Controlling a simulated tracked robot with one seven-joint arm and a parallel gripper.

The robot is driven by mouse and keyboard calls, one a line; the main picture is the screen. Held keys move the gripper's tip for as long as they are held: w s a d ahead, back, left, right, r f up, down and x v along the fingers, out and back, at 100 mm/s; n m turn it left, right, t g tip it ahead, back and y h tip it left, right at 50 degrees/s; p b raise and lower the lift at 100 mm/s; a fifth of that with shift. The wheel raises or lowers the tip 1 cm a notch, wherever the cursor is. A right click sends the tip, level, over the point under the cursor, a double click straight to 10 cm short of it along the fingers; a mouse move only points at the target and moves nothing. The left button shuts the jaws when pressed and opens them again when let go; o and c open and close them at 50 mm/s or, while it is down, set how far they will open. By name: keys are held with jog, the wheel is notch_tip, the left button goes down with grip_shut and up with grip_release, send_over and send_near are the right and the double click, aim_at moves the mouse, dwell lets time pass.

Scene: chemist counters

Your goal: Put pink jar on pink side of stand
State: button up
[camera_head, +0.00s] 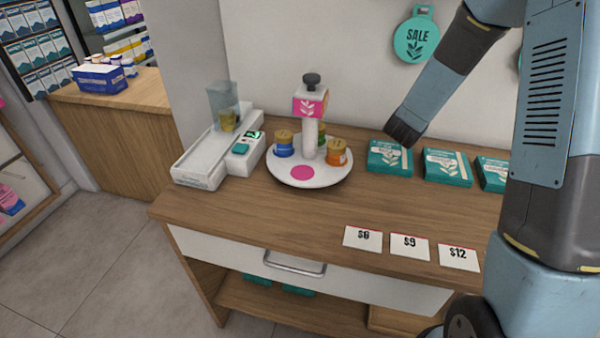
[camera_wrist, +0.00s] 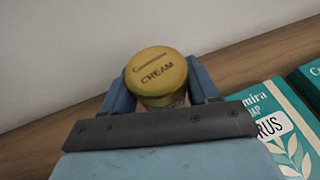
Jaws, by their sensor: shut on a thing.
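My gripper (camera_head: 402,134) is to the right of the stand, above and behind the first teal soap box. In the wrist view its two blue fingers (camera_wrist: 161,92) are shut on a jar (camera_wrist: 158,72) with a gold lid reading "CREAM". The jar's body is mostly hidden, so its colour cannot be told. The round white stand (camera_head: 325,180) has a centre post with a pink sign (camera_head: 309,105). A bare pink disc (camera_head: 303,173) faces the front. A blue jar (camera_head: 284,150), an orange jar (camera_head: 338,157) and a partly hidden greenish jar (camera_head: 320,133) stand around the post.
Teal boxes (camera_head: 390,160) line the counter's back right; price cards (camera_head: 363,238) lie along its front edge. A white device (camera_head: 220,155) with a clear bin stands left of the stand. A SALE sign (camera_head: 414,40) hangs on the wall. Counter space in front of the stand is clear.

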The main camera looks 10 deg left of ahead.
jog(key=s+a+r+m+h, duration=0.1)
jog(key=s+a+r, duration=0.2)
jog(key=s+a, duration=0.35)
jog(key=s+a+r, duration=0.4)
jog(key=s+a, duration=0.2)
jog(key=a, duration=0.1)
jog(key=s+a+r+m+g+h, duration=0.1)
jog(key=s+a, duration=0.2)
jog(key=s, duration=0.6)
jog(key=s+a+r+m+h, duration=0.1)
jog(key=s+a, duration=0.1)
jog(key=s, duration=0.6)
send_over(303, 171)
jog(key=d, duration=0.1)
jog(key=f, duration=0.8)
jog(key=shift+s+f, duration=0.15)
jog(key=shift+s, duration=0.25)
jog(key=shift+w+a+f, duration=0.35)
jog(key=shift+a+f, duration=0.1)
jog(key=shift+f, duration=1.75)
